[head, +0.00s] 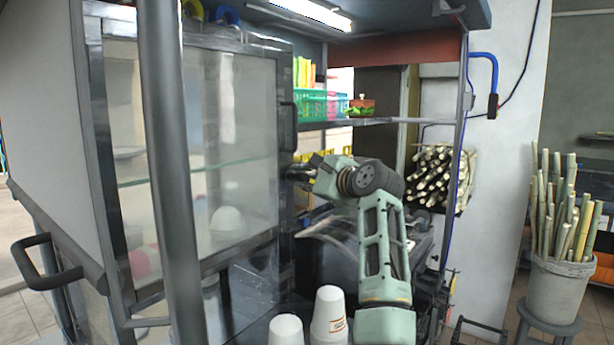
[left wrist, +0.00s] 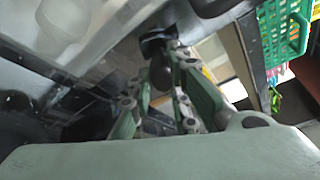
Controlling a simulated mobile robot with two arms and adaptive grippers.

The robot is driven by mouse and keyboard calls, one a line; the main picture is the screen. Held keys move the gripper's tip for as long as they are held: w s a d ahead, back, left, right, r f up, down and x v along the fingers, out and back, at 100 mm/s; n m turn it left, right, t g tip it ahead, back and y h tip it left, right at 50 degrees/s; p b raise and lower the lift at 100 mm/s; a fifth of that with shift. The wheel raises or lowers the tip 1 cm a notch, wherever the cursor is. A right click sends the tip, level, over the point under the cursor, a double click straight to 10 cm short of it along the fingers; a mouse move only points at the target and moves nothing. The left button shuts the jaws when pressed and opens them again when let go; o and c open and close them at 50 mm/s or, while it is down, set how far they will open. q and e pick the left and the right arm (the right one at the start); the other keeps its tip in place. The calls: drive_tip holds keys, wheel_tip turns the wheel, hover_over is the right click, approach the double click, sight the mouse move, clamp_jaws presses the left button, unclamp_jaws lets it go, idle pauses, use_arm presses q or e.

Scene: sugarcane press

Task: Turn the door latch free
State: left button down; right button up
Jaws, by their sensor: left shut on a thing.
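The glass cabinet door (head: 190,150) with its dark metal frame is closed, as far as I can see. A black vertical handle (head: 288,127) is on its right edge. My left gripper (head: 298,172) is at that edge, just below the handle. In the left wrist view the fingers of my left gripper (left wrist: 162,88) are shut around the dark door latch (left wrist: 155,48), which stands out from the door frame. In the head view the gripper and wrist hide most of the latch. My right gripper is not in view.
White cups (head: 328,315) stand at the bottom middle, close to my left arm. A shelf (head: 375,121) with a green basket (head: 310,105) is right of the door. A dark post (head: 165,150) crosses in front of the glass. A bucket of canes (head: 560,285) stands at right.

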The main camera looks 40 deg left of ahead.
use_arm(q)
drive_tip(key=m+g+h+p, duration=0.1)
drive_tip(key=m+g+p, duration=0.1)
drive_tip(key=m+p, duration=0.1)
drive_tip(key=shift+m, duration=0.3)
drive_tip(key=m+g+p, duration=0.1)
drive_tip(key=p, duration=0.1)
drive_tip(key=m+g+h+p, duration=0.1)
drive_tip(key=m+p, duration=0.1)
drive_tip(key=p, duration=0.1)
drive_tip(key=shift+w+r+m, duration=0.15)
drive_tip(key=shift+r+m, duration=0.05)
drive_tip(key=shift+m, duration=0.1)
drive_tip(key=m+g+p, duration=0.1)
drive_tip(key=p, duration=0.2)
drive_tip(key=shift+f, duration=0.1)
drive_tip(key=shift+f+m+g, duration=0.1)
drive_tip(key=shift+m+g, duration=0.2)
drive_tip(key=shift+m, duration=0.1)
drive_tip(key=c, duration=2)
unclamp_jaws()
drive_tip(key=shift+c, duration=0.2)
drive_tip(key=o, duration=0.3)
drive_tip(key=shift+r, duration=0.2)
